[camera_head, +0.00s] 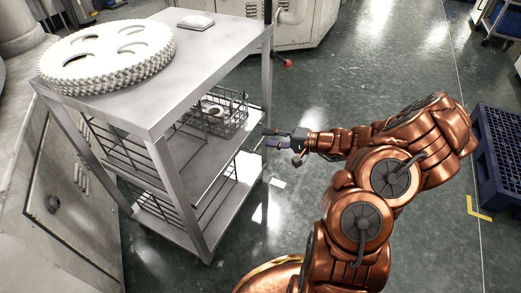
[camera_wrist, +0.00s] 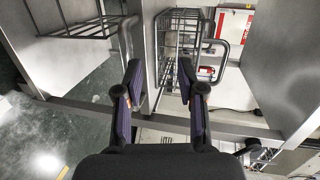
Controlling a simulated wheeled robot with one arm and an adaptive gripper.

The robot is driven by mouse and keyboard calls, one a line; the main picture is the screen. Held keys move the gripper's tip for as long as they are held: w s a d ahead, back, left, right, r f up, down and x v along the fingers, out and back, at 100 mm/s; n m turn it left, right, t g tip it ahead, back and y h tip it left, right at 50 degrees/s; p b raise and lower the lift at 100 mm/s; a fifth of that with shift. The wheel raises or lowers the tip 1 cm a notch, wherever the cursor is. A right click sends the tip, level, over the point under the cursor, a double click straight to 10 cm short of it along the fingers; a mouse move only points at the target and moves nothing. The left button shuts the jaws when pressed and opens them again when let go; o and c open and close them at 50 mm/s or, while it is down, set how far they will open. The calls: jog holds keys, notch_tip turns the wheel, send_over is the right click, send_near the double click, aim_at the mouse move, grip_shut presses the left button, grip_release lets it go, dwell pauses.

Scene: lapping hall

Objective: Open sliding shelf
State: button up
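A grey metal cart (camera_head: 120,108) stands at the left in the head view, with a top plate and lower levels. A wire basket shelf (camera_head: 236,113) sits on its middle level, holding a small item I cannot make out. In the wrist view a wire basket (camera_wrist: 178,28) lies ahead of the fingers, with a bent grey tube handle (camera_wrist: 222,62) at its right. My gripper (camera_head: 268,138) is at the cart's right side, close to a cart post and just below the basket. In the wrist view my gripper (camera_wrist: 159,68) has its fingers apart, with nothing clearly held between them.
A stack of toothed discs (camera_head: 108,57) and a small flat item (camera_head: 196,22) lie on the cart top. A blue pallet (camera_head: 500,155) lies on the right. A red-tipped lever (camera_head: 286,63) sticks out behind the cart. The floor between cart and pallet is clear apart from my arm.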

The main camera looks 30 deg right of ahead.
aim_at(262, 140)
jog(key=d+f+m+t+h+b, duration=0.1)
jog(key=d+f, duration=0.2)
jog(key=f, duration=0.1)
jog(key=shift+b+x, duration=1.1)
jog(key=shift+x, duration=2.6)
jog(key=shift+w+d+f, duration=0.1)
jog(key=shift+w+d, duration=0.05)
grip_shut()
